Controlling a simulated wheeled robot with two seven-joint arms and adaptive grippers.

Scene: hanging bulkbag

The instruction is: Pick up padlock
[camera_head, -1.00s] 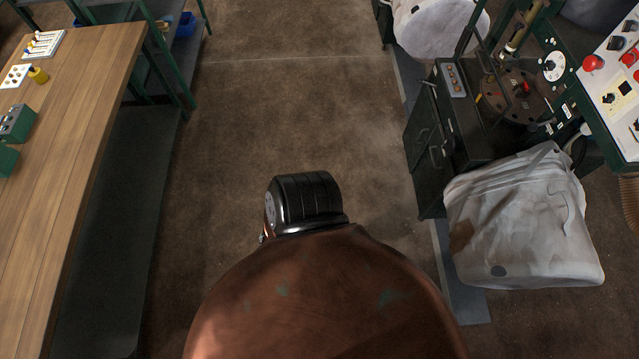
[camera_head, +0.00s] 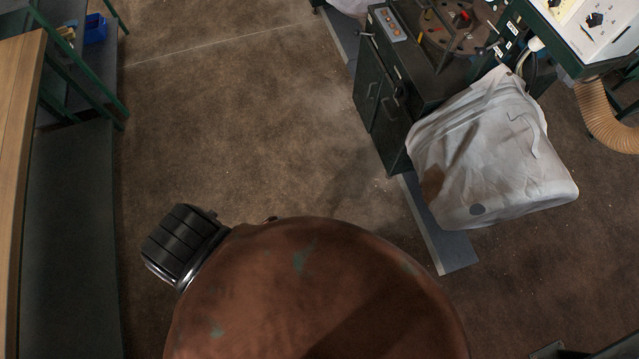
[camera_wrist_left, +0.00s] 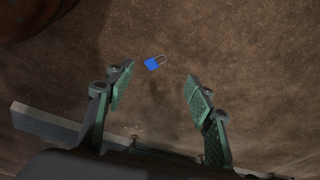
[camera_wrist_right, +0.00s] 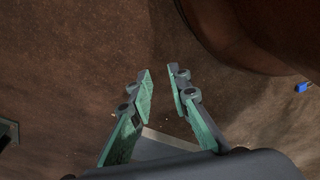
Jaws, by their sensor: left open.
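A small blue padlock (camera_wrist_left: 152,64) with a pale metal shackle lies on the brown floor in the left wrist view. It is beyond the fingertips of my left gripper (camera_wrist_left: 160,82), roughly in line with the gap between them. The left gripper is open and empty, and apart from the padlock. The padlock also shows at the far right edge of the right wrist view (camera_wrist_right: 302,87). My right gripper (camera_wrist_right: 160,78) has a narrow gap between its fingertips and holds nothing. The head view shows neither gripper and not the padlock.
A white bulk bag (camera_head: 490,160) hangs at the right in the head view, beside a dark machine cabinet (camera_head: 385,105). A wooden workbench (camera_head: 15,110) stands at the left. A ribbed hose (camera_head: 605,120) is at far right.

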